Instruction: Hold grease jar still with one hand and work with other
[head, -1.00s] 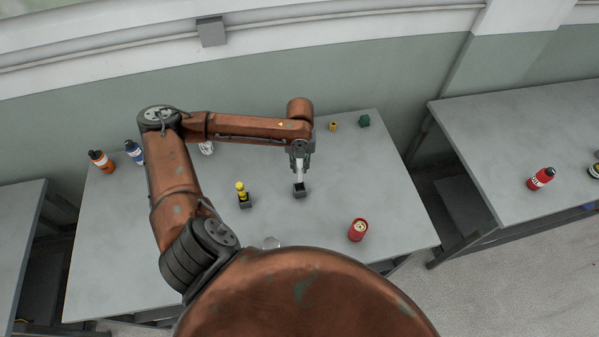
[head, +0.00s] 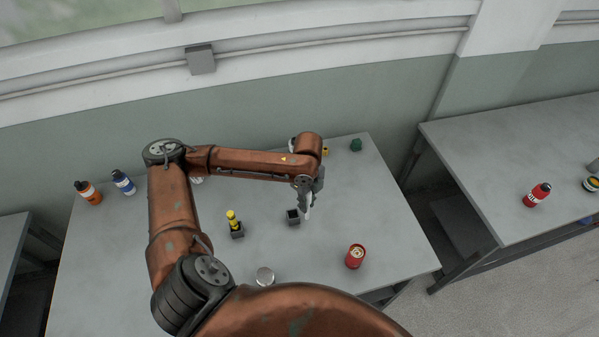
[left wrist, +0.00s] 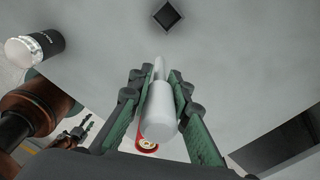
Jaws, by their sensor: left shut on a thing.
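My left gripper (head: 309,192) is shut on a pale tool with a thick rounded handle and thinner end; the tool (left wrist: 160,112) lies between its green-padded fingers in the left wrist view. It is beside a small dark square holder (head: 292,217), which looks empty. A dark jar with a silver lid (head: 265,276) stands at the table's front; it also shows in the left wrist view (left wrist: 36,48). It may be the grease jar; I cannot read its label. My right gripper (left wrist: 76,134) shows small at lower left in the left wrist view, apart from the jar; its opening is unclear.
A red can (head: 355,257) stands right of the holder. A yellow-topped item sits in another dark holder (head: 237,233). A second table (head: 510,150) is at right.

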